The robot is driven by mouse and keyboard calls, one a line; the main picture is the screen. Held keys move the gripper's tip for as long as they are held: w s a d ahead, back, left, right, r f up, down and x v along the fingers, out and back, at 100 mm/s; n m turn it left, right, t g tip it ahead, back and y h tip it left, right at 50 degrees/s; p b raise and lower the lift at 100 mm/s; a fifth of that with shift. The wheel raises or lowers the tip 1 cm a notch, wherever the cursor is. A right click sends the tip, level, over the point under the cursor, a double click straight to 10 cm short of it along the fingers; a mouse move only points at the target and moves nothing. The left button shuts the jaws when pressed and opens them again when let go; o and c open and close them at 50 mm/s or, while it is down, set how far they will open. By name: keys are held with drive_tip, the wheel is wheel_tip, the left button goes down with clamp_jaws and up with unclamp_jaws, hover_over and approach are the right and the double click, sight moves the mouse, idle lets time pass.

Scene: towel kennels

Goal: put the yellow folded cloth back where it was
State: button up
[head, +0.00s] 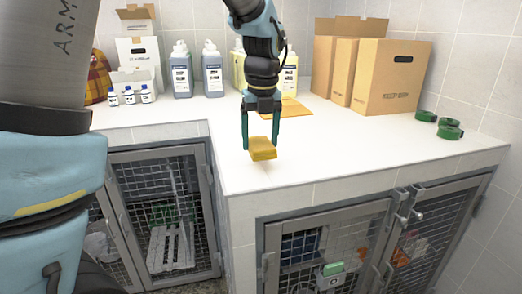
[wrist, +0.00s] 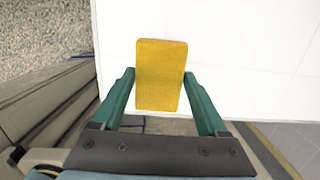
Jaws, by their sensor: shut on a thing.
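The yellow folded cloth (head: 263,154) is a small thick block between the fingers of my gripper (head: 261,143), over the white counter (head: 330,160) near its inner front corner. A flat orange cloth (head: 296,109) lies further back on the counter, partly hidden behind my gripper.
Large bottles (head: 212,72) and small bottles (head: 129,96) stand along the back wall. Brown cardboard boxes (head: 390,78) stand at the back right. Green rings (head: 449,132) lie at the right end. Mesh-door kennels (head: 160,215) are below. The middle of the counter is clear.

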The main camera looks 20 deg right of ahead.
sight(260, 143)
drive_tip(key=shift+f+p, duration=0.35)
drive_tip(key=shift+f, duration=1.55)
drive_tip(key=shift+f, duration=0.15)
drive_tip(key=o, duration=1.3)
drive_tip(key=shift+o, duration=0.2)
